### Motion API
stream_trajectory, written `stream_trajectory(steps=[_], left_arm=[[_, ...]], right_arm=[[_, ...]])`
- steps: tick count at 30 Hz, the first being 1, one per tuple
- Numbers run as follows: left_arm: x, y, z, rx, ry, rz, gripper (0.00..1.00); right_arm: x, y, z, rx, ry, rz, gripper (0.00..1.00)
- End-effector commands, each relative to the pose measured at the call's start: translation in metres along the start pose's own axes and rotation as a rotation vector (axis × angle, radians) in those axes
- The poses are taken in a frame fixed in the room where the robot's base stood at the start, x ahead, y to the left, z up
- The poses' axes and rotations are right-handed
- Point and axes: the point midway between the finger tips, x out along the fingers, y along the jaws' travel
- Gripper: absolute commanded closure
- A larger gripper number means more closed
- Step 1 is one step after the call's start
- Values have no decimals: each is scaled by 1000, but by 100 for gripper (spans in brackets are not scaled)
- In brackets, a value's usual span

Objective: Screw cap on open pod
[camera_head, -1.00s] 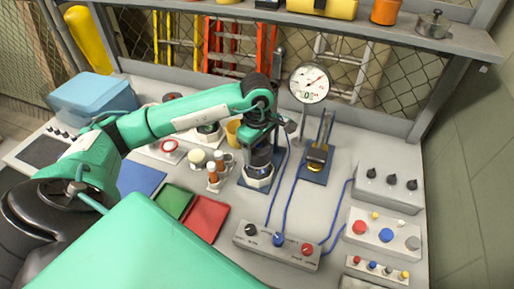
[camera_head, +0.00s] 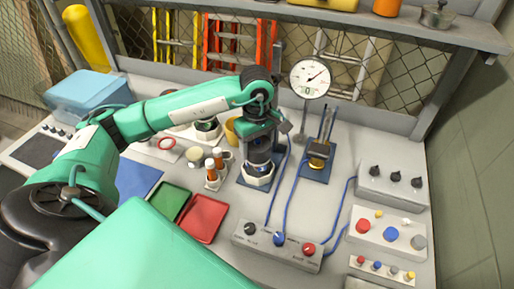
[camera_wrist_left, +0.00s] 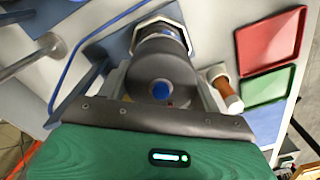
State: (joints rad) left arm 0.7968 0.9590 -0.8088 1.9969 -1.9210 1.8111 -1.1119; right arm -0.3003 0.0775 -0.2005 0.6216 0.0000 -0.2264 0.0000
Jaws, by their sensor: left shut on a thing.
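My left gripper (camera_head: 259,140) points down over the pod (camera_head: 258,171), which stands upright in a white hexagonal base on a blue plate (camera_head: 246,186). In the left wrist view, the gripper (camera_wrist_left: 160,92) is shut on a dark round cap (camera_wrist_left: 158,72) with a blue centre. The pod's metallic side (camera_wrist_left: 162,32) shows just beyond the cap. The cap appears at the top of the pod, but the joint between them is hidden, so I cannot tell how they are seated. My right gripper is not in view.
White-and-orange canisters (camera_head: 213,168) stand close left of the pod. Green (camera_head: 170,203) and red (camera_head: 203,219) trays lie at front left. A dial gauge (camera_head: 310,79) stands behind right. Blue hoses run to a control box (camera_head: 277,246) in front. Button boxes (camera_head: 385,237) fill the right.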

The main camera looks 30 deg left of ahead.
Motion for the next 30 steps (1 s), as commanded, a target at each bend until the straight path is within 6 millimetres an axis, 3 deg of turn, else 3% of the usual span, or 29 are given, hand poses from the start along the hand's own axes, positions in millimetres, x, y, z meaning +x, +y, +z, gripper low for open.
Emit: stream_trajectory(steps=[12, 30], left_arm=[[2, -1, 0, 164, 1, -3, 56], [3, -2, 0, 386, -1, -7, 55]], right_arm=[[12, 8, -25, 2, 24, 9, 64], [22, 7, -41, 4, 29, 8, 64]])
